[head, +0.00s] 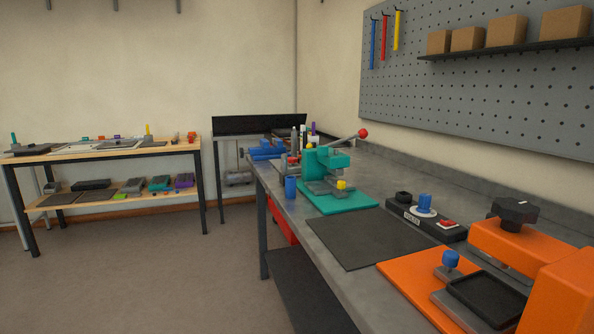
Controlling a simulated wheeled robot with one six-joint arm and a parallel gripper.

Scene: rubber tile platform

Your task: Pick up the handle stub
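I cannot tell for sure which thing is the handle stub. A short blue cylinder (290,188) stands upright near the left edge of the grey workbench (358,192). Beside it is a teal press (325,170) on a teal base plate, with a grey lever ending in a red ball (363,133) that points up to the right. A small yellow part (341,185) sits on the front of the press. My gripper is not in view.
A dark mat (370,238), a black control box (426,219) and an orange machine (520,250) take up the nearer bench. A pegboard (480,85) hangs on the right wall. A wooden table (100,150) stands at the left. The floor (150,280) between is clear.

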